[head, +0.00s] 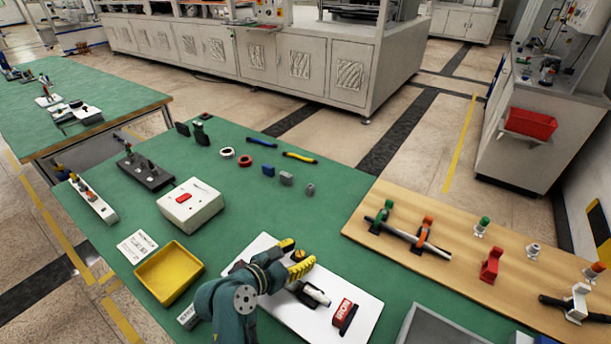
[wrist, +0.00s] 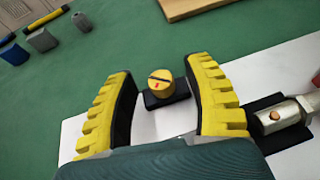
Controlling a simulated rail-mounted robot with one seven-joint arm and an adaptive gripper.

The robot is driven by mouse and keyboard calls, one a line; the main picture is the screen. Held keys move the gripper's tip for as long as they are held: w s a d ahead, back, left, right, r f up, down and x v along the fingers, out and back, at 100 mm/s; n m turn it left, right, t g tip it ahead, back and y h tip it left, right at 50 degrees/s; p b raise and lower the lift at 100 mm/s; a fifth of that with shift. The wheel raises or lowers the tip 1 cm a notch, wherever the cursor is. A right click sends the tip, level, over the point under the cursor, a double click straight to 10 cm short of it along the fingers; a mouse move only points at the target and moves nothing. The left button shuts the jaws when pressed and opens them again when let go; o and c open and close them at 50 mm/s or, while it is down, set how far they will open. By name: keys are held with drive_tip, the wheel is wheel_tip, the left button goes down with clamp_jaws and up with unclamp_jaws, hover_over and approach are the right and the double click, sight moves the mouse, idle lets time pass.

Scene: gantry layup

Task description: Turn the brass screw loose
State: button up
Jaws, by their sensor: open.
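The brass screw (wrist: 159,84) shows in the wrist view as a round yellow head with a dark slot and a small red mark. It stands on a black block (wrist: 165,95) on the white board (head: 362,292). My gripper (head: 292,256) is open over the board in the head view. In the wrist view its two yellow ribbed fingers stand to the left and right of the screw, with a visible gap on both sides. The screw is small and mostly hidden by the fingers in the head view.
On the same board are a metal fitting (head: 316,294) in a dark holder and a red block (head: 345,314). A yellow tray (head: 168,272) and a white box (head: 190,205) lie to the left. A wooden board (head: 460,268) with clamps is on the right.

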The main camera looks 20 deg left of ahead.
drive_tip(key=m+g+h+b, duration=0.1)
drive_tip(key=b, duration=0.3)
drive_tip(key=m+h+b, duration=0.2)
drive_tip(key=b, duration=0.1)
drive_tip(key=shift+a+f+g+h+b, duration=0.15)
drive_tip(key=shift+f+g+h+b, duration=0.15)
drive_tip(key=shift+f+g+b, duration=0.1)
drive_tip(key=shift+s+a+r+m+p, duration=0.2)
drive_tip(key=shift+s+a+r+p, duration=0.2)
drive_tip(key=shift+r+p, duration=0.15)
drive_tip(key=shift+s+a+r+m+p, duration=0.2)
drive_tip(key=shift+s+a+r+p, duration=0.15)
drive_tip(key=shift+r, duration=0.3)
drive_tip(key=p+v, duration=0.5)
drive_tip(key=v, duration=0.9)
drive_tip(key=w+d+r+t+h+p, duration=0.1)
drive_tip(key=w+d+r+t+h, duration=0.2)
drive_tip(key=r, duration=0.4)
drive_tip(key=w+d+r+t, duration=0.1)
drive_tip(key=w+d+r, duration=0.2)
drive_tip(key=d+r, duration=0.3)
drive_tip(key=s+d+r+n+t+h+p, duration=0.1)
drive_tip(key=d+r+n+t+h, duration=0.2)
drive_tip(key=r, duration=1.4)
drive_tip(key=shift+s+d+r+t+h+p, duration=0.2)
drive_tip(key=shift+d+t+h+p, duration=0.2)
drive_tip(key=shift+d+t+h, duration=0.75)
drive_tip(key=shift+d, duration=0.1)
